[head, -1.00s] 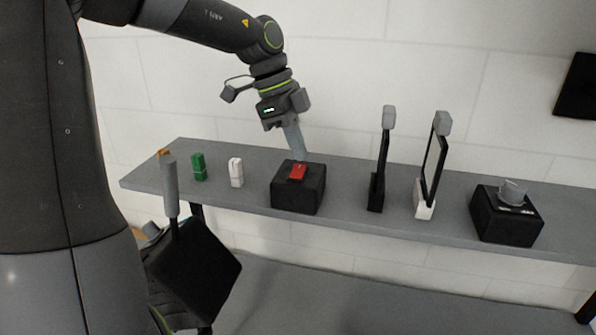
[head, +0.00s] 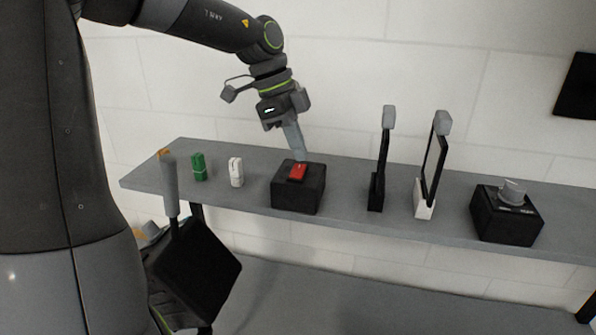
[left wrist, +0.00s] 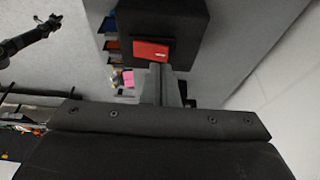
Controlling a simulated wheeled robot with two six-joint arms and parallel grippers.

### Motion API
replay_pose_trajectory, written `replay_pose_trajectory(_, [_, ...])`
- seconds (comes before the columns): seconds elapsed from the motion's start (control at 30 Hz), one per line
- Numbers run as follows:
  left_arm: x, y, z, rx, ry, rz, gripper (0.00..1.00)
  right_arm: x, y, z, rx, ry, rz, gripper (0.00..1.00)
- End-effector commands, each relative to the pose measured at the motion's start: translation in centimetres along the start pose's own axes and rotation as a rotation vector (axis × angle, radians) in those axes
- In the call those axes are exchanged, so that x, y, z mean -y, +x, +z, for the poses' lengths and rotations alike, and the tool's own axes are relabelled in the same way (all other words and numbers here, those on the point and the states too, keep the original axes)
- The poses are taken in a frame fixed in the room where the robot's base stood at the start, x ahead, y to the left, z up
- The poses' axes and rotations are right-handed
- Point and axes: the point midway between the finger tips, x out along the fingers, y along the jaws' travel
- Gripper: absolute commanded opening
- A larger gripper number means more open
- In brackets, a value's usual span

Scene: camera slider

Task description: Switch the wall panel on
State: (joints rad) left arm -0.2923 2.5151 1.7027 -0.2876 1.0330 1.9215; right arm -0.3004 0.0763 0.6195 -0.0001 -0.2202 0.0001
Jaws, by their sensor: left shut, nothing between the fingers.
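The wall panel is hard to single out; a black panel (head: 577,87) hangs on the wall at the far right, its face dark. A black box with a red rocker switch (head: 297,172) stands on the grey shelf. In the left wrist view the red switch (left wrist: 151,50) is just beyond my fingertips. My left gripper (head: 300,155) is shut and empty, its fingers pointing down at the back edge of the black box, by the switch. I cannot tell whether they touch it.
On the grey shelf (head: 240,203) stand a green block (head: 199,167), a white block (head: 236,172), two upright levers with grey handles (head: 388,117) (head: 442,123) and a black box with a grey knob (head: 511,192).

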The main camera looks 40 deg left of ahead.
Motion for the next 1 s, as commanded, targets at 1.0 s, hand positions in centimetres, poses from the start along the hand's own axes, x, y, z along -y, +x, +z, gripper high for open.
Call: replay_pose_trajectory(1.0, [0.0,1.5,0.6,0.0,0.0,0.001,0.0,-0.3,1.4,0.1,-0.001,-0.002,0.005,0.0])
